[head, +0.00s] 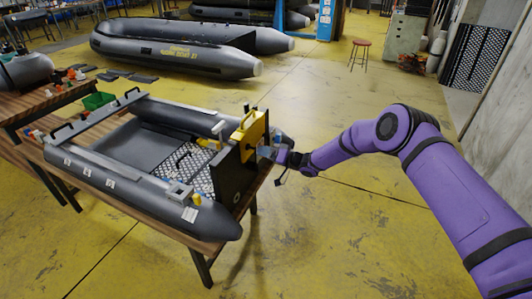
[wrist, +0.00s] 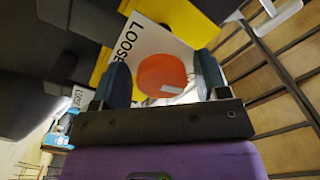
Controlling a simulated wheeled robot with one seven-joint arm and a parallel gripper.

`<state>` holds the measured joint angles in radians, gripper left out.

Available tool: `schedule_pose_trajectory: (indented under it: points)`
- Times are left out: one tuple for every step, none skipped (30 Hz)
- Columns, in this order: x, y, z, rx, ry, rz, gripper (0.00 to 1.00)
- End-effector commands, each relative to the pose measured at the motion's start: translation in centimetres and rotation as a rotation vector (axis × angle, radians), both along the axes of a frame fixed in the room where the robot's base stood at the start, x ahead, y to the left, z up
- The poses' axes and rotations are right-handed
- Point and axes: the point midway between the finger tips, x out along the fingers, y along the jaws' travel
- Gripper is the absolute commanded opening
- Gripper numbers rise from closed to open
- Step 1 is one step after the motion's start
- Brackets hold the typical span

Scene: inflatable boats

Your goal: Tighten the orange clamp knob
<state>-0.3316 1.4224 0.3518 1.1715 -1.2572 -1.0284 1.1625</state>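The orange clamp knob (wrist: 163,74) shows in the wrist view in front of a white plate lettered LOOSE (wrist: 133,38). My gripper (wrist: 160,62) has its two dark blue fingers on either side of the knob, with a small gap showing on each side, so it is open around the knob. A white pointer mark shows low on the knob. In the head view my gripper (head: 266,152) is at the boat's transom beside the yellow bracket (head: 249,134). The knob cannot be made out there. The yellow bracket also shows behind the plate in the wrist view (wrist: 188,14).
The grey inflatable boat (head: 150,196) lies on a wooden table (head: 152,232). A green bin (head: 98,101) and small items are at the table's far left. Larger boats (head: 180,55) and a red stool (head: 360,50) stand behind. The yellow floor right of the table is clear.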

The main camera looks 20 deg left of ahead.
Motion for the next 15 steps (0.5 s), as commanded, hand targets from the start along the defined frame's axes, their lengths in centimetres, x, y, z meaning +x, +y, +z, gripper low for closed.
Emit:
schedule_pose_trajectory:
  points:
    - [0.0, 0.0, 0.1, 0.001, -0.001, 0.0, 0.68]
    - [0.0, 0.0, 0.1, 0.001, -0.001, 0.0, 0.68]
    - [0.0, 0.0, 0.1, 0.001, -0.001, 0.0, 0.68]
    - [0.0, 0.0, 0.1, 0.001, -0.001, 0.0, 0.68]
    - [0.0, 0.0, 0.1, 0.001, -0.002, 0.0, 0.68]
    - [0.0, 0.0, 0.1, 0.001, -0.002, 0.0, 0.68]
    - [0.0, -0.1, 0.1, 0.002, -0.002, -0.001, 0.68]
    - [0.0, -0.3, 0.1, 0.002, -0.002, -0.001, 0.68]
    - [0.0, -0.6, 0.1, 0.001, -0.001, 0.0, 0.68]
    - [0.0, -0.9, 0.1, 0.002, -0.002, -0.001, 0.68]
    - [-0.1, -1.2, 0.1, 0.002, -0.002, -0.001, 0.68]
    - [-0.1, -1.6, 0.1, 0.002, -0.001, -0.001, 0.68]
    - [-0.1, -1.9, 0.1, 0.001, -0.001, -0.001, 0.68]
    - [-0.2, -2.2, 0.2, 0.001, -0.001, -0.001, 0.68]
    - [-0.3, -2.6, 0.2, 0.002, -0.001, -0.001, 0.68]
